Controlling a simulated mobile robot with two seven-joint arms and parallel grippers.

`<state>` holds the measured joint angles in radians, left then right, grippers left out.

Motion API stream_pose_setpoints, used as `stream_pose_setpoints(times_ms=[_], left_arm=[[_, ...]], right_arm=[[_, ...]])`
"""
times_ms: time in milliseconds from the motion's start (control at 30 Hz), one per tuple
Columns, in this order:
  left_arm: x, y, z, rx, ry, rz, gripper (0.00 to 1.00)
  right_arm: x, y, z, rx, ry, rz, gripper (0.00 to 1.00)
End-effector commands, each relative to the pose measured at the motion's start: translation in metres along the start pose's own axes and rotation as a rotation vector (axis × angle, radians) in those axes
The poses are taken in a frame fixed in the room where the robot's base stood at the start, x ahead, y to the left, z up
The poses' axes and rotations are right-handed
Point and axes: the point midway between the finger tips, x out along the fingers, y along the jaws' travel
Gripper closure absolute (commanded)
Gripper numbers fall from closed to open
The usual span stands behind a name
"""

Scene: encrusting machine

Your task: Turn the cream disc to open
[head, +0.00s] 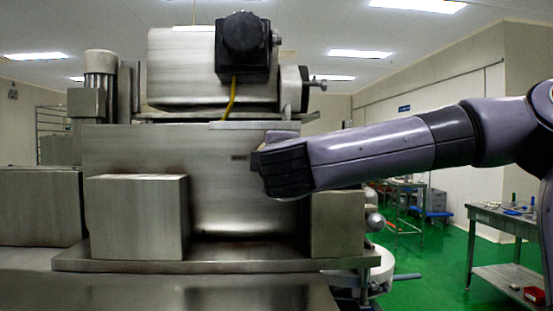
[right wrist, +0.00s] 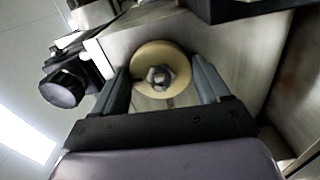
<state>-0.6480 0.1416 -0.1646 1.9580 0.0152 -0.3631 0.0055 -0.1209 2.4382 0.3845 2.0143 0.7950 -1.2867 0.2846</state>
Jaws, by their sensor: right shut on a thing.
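The cream disc (right wrist: 149,53) is round and flat, with a metal hex nut at its centre, and sits against a metal face of the machine in the right wrist view. My right gripper (right wrist: 160,68) is shut on the disc, with one grey finger at each side of its rim. In the head view my right arm reaches in from the right, and its dark wrist end (head: 284,170) is in front of the steel machine (head: 130,140). The fingers and the disc cannot be made out there. My left gripper is not in view.
A black motor block (head: 246,46) with a yellow cable hangs on the machine's upper housing; a dark round part (right wrist: 62,90) shows in the right wrist view. A steel box (head: 138,215) stands in front at left. A side table (head: 505,222) stands at right on open green floor.

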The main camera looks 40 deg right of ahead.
Motion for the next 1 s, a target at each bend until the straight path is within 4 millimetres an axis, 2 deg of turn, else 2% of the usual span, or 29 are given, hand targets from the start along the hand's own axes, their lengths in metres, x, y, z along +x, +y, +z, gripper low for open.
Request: stream_pose_setpoints(times_ms=[300, 733, 767, 800, 1000], left_arm=[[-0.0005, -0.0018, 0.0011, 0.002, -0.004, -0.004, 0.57], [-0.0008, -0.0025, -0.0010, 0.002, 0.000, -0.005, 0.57], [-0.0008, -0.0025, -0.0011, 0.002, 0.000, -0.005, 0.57], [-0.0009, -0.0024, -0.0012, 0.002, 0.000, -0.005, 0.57], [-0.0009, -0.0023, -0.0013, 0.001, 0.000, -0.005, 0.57]], right_arm=[[-0.0003, 0.0012, -0.0005, -0.076, 0.001, 0.002, 0.55], [-0.0002, 0.0010, -0.0004, -0.085, 0.001, 0.002, 0.55], [-0.0002, 0.0009, -0.0004, -0.085, 0.001, 0.002, 0.15], [-0.0002, 0.0009, -0.0004, -0.085, 0.001, 0.002, 0.02], [-0.0001, 0.0006, -0.0003, -0.083, 0.001, 0.001, 0.00]])
